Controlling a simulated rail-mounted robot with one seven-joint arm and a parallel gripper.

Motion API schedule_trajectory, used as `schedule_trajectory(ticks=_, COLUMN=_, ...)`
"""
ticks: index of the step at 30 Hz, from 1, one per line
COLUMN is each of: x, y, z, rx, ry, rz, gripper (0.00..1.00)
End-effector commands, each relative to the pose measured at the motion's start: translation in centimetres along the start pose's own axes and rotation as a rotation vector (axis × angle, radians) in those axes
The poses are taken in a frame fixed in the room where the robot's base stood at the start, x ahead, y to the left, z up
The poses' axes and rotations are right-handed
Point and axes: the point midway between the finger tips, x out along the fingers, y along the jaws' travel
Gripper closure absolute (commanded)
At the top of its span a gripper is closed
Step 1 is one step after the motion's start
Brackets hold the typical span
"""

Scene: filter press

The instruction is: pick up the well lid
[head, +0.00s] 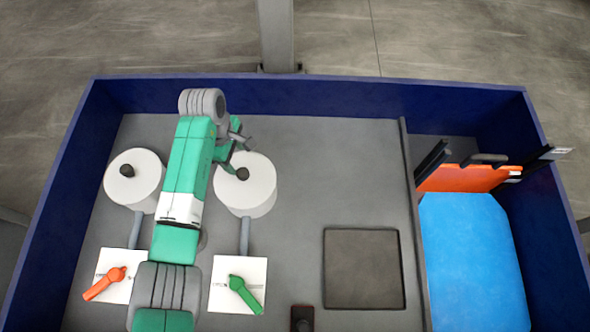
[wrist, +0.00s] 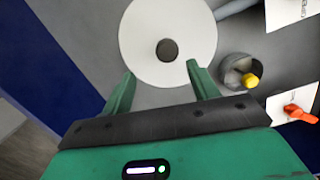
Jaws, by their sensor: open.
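No part is marked as the well lid. The likeliest match is the white round top with a dark knob (head: 243,174) on the right-hand white drum (head: 246,195); it also shows in the wrist view as a white disc (wrist: 140,35) with a dark round knob (wrist: 167,50). My gripper (head: 237,155) is at the back edge of this drum. In the wrist view my gripper (wrist: 161,70) has its fingers apart and empty, with the knob just beyond the tips. A grey round cup (wrist: 228,72) with a yellow thing inside stands beside the drum, mostly hidden by my arm in the head view.
A second white drum (head: 133,190) with a dark knob stands left. Orange (head: 104,284) and green (head: 244,294) handles sit on white plates in front. A dark square plate (head: 363,269) lies right of centre. A blue panel (head: 473,265) and orange plate (head: 470,178) fill the right bay.

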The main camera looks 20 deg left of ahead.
Motion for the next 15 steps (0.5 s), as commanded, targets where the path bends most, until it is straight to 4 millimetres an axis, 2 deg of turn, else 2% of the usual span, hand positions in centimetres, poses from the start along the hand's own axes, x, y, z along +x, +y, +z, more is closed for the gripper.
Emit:
schedule_trajectory(ticks=1, x=0.7, y=-0.5, z=-0.6, rx=-0.020, ry=-0.002, rz=-0.015, gripper=0.40)
schedule_trajectory(ticks=5, x=0.7, y=-0.7, z=-0.6, rx=-0.029, ry=-0.005, rz=-0.023, gripper=0.40)
schedule_trajectory(ticks=11, x=3.1, y=-0.7, z=-0.5, rx=-0.026, ry=-0.004, rz=-0.021, gripper=0.40)
schedule_trajectory(ticks=15, x=3.7, y=-0.7, z=-0.5, rx=-0.026, ry=-0.003, rz=-0.019, gripper=0.40)
